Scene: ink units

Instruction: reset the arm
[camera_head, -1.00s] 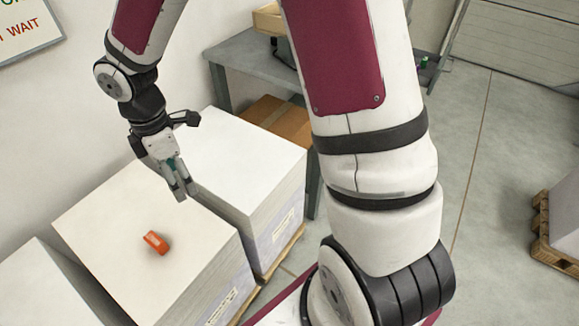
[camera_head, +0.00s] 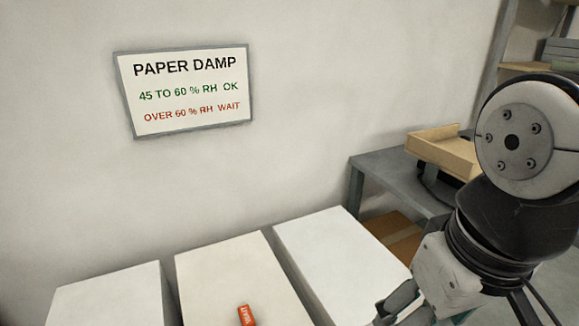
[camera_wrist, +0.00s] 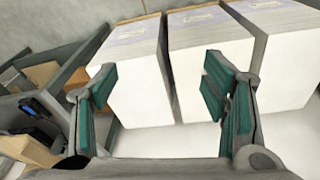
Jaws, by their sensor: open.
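My gripper (camera_wrist: 160,95) is open and empty in the wrist view, its two green-padded fingers apart. White paper stacks show between and beyond the fingers. In the head view my arm hangs at the right edge, and part of my gripper (camera_head: 405,308) shows at the bottom, beside the right paper stack (camera_head: 335,255). Its fingertips are partly cut off by the frame edge. An orange object (camera_head: 246,316) lies on the middle paper stack (camera_head: 225,270), partly cut off at the bottom edge. My gripper is well to the right of it.
A left paper stack (camera_head: 110,300) stands beside the middle one, with narrow gaps between stacks. A grey table (camera_head: 385,175) with a wooden tray (camera_head: 440,155) stands behind at right. A cardboard box (camera_head: 395,235) is below it. A humidity sign (camera_head: 185,88) hangs on the wall.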

